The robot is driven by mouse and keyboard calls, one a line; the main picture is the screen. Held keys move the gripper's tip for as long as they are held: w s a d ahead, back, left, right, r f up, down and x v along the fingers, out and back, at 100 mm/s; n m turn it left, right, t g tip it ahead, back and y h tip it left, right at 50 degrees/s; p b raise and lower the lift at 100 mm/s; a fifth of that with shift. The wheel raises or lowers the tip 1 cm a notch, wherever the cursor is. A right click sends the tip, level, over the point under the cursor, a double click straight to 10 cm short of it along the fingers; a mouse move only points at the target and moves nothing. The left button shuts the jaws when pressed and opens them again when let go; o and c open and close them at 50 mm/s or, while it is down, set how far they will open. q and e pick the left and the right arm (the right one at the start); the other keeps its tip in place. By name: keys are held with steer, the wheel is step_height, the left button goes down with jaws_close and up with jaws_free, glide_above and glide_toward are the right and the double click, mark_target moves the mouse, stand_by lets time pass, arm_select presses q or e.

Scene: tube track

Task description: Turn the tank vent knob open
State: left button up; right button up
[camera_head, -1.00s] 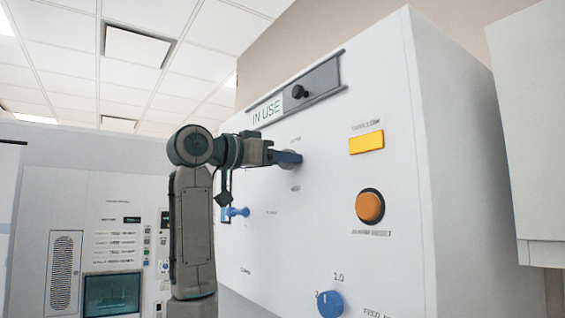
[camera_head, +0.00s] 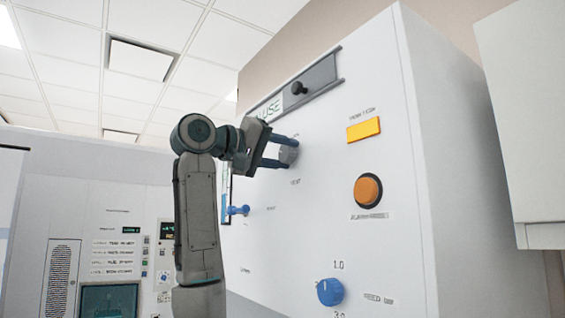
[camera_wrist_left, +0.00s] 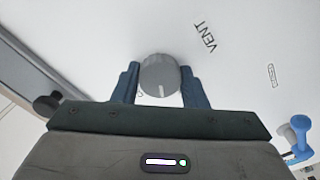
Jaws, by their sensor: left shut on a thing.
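The round grey vent knob (camera_head: 289,154) sits on the white tank panel (camera_head: 350,225), beside my left arm. My left gripper (camera_head: 287,151) has its two blue fingers on either side of the knob, shut on it, with the wrist rolled. In the left wrist view the knob (camera_wrist_left: 159,74) sits between the fingers, with a white mark on its lower side. The word VENT (camera_wrist_left: 206,37) is printed to its right, tilted in that view. My right gripper is not in view.
An IN USE sign with a dark slider (camera_head: 298,87) is above. A yellow plate (camera_head: 363,129), an orange button (camera_head: 367,190) and a blue dial (camera_head: 330,292) are to the right and below. A blue valve handle (camera_head: 238,210) projects below my gripper.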

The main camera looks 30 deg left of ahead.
arm_select(q)
steer(key=n+b, duration=0.2)
steer(key=n, duration=0.2)
steer(key=shift+n+b, duration=0.3)
steer(key=shift+b, duration=0.1)
steer(key=shift+n, duration=0.5)
steer(key=shift+b, duration=0.35)
steer(key=o, duration=1)
steer(key=shift+a, duration=0.1)
steer(key=shift+s, duration=0.15)
